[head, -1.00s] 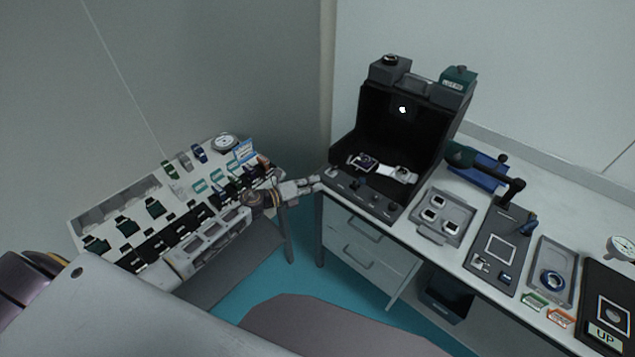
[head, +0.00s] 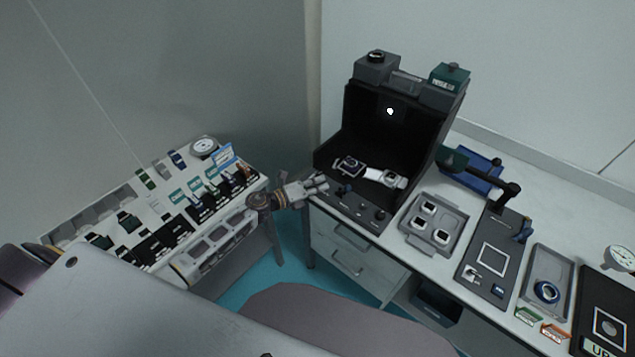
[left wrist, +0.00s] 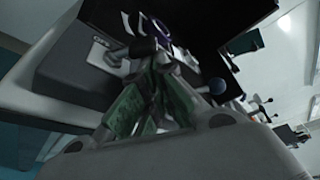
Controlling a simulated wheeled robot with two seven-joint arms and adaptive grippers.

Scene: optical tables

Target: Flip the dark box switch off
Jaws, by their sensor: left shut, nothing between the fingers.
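The dark box (head: 395,125) stands open-fronted on the white table, with a small white light glowing on its inner back wall. Its front control ledge (head: 352,208) carries several dark knobs or switches; which one is the switch is too small to tell. Two watches (head: 352,166) lie inside the box. My left gripper (head: 318,186) is shut and empty at the left end of the ledge, close to a dark knob (head: 344,189). I cannot tell whether it touches. The left wrist view shows the fingers (left wrist: 150,75) against the dark box, blurred. My right gripper is not in view.
A grey tray (head: 408,243) with white square pieces sits right of the box. A dark stand with an arm (head: 508,200) and a tray with a blue ring (head: 563,318) are further right. A watch display rack (head: 70,215) stands at the left. Drawers (head: 350,262) are below.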

